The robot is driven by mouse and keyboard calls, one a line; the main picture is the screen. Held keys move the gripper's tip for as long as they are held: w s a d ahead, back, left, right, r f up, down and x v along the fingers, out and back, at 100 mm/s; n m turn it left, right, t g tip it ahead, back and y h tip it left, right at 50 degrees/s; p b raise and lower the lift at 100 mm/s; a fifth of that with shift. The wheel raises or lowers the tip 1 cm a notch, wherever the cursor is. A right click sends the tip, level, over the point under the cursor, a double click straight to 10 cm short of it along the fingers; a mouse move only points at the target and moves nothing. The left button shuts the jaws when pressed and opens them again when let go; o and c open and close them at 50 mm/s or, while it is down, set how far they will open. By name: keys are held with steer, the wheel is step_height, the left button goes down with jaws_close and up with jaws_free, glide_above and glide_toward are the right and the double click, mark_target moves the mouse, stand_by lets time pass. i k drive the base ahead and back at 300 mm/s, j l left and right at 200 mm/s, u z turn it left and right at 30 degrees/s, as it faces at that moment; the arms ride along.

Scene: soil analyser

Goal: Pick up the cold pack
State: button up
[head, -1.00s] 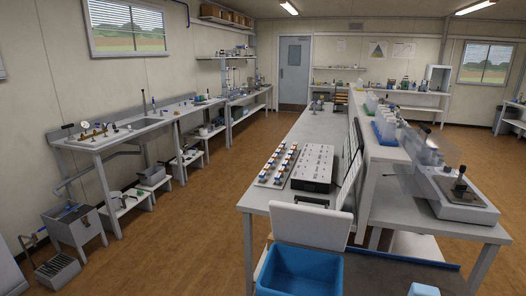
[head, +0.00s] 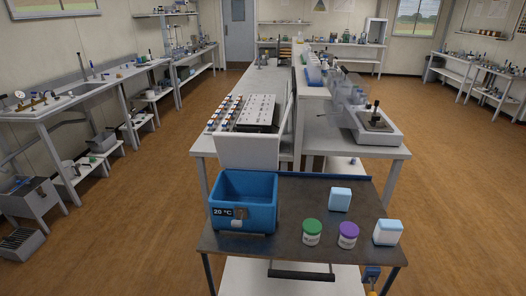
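Two small white blocks with light blue tops lie on a dark cart top (head: 290,240). One block (head: 340,200) is toward the back, right of centre. The other block (head: 388,233) is near the front right corner. They look like cold packs, but I cannot read any label on them. An open blue cooler box (head: 245,215) marked "20 °C" stands on the left of the cart, its white lid (head: 247,152) raised behind it. The inside that shows looks empty; its near floor is hidden. My gripper is not in view.
A green-lidded jar (head: 312,232) and a purple-lidded jar (head: 347,235) stand at the cart's front, between the cooler and the front right block. A long bench (head: 268,105) with a sample rack and instruments stands behind the cart. Wooden floor is clear on both sides.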

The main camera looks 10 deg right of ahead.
mark_target(387, 232)
steer(key=z, duration=1.65)
steer(key=j+z, duration=0.1)
steer(key=j, duration=0.6)
steer(key=k+j+z, duration=0.1)
steer(key=j, duration=0.6)
steer(key=j+z, duration=0.1)
steer(key=j, duration=0.6)
steer(key=k+j+z, duration=0.1)
steer(key=j, duration=0.6)
steer(key=k, duration=0.05)
